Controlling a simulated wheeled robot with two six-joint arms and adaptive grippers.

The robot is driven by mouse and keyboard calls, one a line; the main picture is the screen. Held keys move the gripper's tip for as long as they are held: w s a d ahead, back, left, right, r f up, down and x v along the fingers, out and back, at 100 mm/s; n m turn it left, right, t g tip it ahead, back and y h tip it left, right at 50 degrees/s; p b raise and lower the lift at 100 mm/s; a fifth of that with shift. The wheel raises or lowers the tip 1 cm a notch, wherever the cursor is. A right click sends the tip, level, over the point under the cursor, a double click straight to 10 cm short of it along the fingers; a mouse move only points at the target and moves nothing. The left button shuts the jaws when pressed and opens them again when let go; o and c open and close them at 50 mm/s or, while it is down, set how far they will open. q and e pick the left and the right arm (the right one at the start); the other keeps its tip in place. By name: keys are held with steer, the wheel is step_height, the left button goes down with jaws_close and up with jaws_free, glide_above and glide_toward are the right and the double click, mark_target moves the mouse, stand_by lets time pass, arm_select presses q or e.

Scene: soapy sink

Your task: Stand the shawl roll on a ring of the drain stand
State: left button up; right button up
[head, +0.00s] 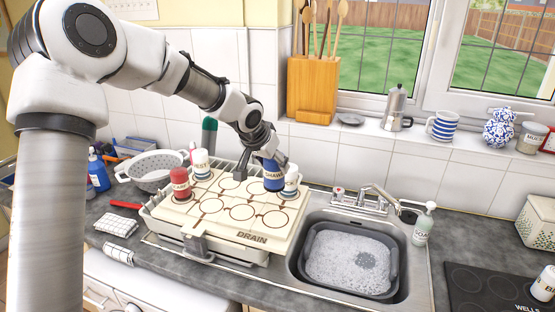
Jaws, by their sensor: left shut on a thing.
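The blue shawl roll (273,178) is upright at the back right of the drain stand (215,228), a cream board marked with rings and the word DRAIN. My left gripper (270,158) is shut on the roll's upper part from above. The roll's lower end is at or just above the board; I cannot tell whether it touches, and its ring is hidden. A pale roll (291,182) stands close beside it on the right. A red roll (180,184) and a white roll (200,163) stand at the board's left side. My right gripper is not in view.
Several rings at the board's middle and front are empty. A sink basin (300,272) with suds is to the right, with a tap (375,200) and a soap bottle (424,224). A white colander (150,172) stands at the left; a wooden utensil block (312,90) is behind.

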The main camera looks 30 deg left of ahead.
mark_target(276, 181)
arm_select(q)
steer(key=shift+s+f+b, duration=0.3)
steer(key=shift+f+b, duration=0.2)
steer(key=shift+f, duration=0.45)
steer(key=b+x, duration=0.1)
steer(key=x, duration=0.1)
steer(key=b+x, duration=0.2)
steer(key=x, duration=0.1)
steer(key=shift+s+f, duration=0.25)
steer(key=shift+f, duration=0.15)
steer(key=f+b, duration=0.1)
steer(key=s+f+b, duration=0.1)
steer(key=f+b, duration=0.1)
steer(key=shift+f, duration=0.3)
steer(key=shift+w+f, duration=0.15)
steer(key=shift+w, duration=0.15)
steer(key=shift+s, duration=0.25)
steer(key=shift+w+f+b, duration=0.15)
steer(key=shift+f+b, duration=0.2)
steer(key=shift+b, duration=0.15)
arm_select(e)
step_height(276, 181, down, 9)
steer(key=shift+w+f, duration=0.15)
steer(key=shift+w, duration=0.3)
arm_select(q)
steer(key=shift+f, duration=0.1)
